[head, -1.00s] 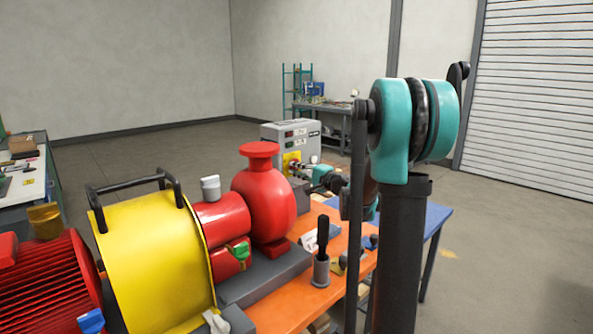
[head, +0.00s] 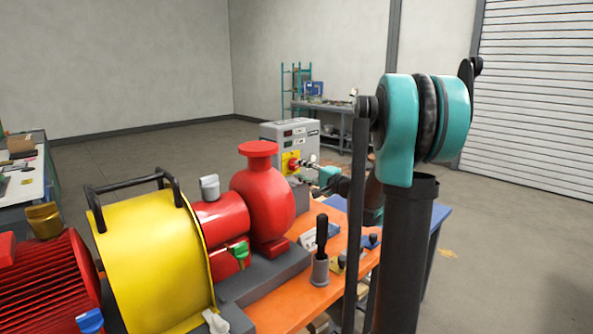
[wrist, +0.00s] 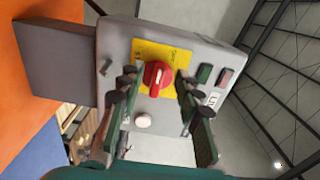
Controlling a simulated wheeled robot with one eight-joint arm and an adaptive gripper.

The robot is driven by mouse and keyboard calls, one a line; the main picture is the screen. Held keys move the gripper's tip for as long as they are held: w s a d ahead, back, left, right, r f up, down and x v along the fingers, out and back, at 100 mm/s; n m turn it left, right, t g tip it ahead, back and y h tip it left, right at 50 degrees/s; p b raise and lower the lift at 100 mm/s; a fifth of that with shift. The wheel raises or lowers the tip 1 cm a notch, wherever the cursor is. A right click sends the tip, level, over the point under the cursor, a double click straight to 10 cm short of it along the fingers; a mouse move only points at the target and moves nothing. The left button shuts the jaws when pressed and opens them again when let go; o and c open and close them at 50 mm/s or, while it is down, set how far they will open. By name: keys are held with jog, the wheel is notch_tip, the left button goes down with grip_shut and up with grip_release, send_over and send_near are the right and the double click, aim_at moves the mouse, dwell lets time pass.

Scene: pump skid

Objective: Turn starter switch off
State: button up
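The starter switch is a red rotary knob (wrist: 157,77) with a pale mark on a yellow plate (wrist: 150,52), on the front of a grey control box (wrist: 112,45). In the head view the red knob (head: 293,165) shows on the box (head: 270,133), beyond the red pump. My gripper (wrist: 158,88) is open, its two dark fingers on either side of the knob in the wrist picture. In the head view my gripper (head: 308,165) is just right of the knob, apparently a little off it. Nothing is held.
A red pump (head: 262,195) and a yellow guard (head: 150,255) stand on the orange bench (head: 290,305), left of my arm. A black-handled tool in a grey holder (head: 320,270) stands near the bench's right side. A white button (wrist: 142,120) sits near the knob.

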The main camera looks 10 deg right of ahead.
jog(key=v, duration=0.8)
jog(key=shift+s, duration=0.25)
jog(key=shift+d, duration=0.2)
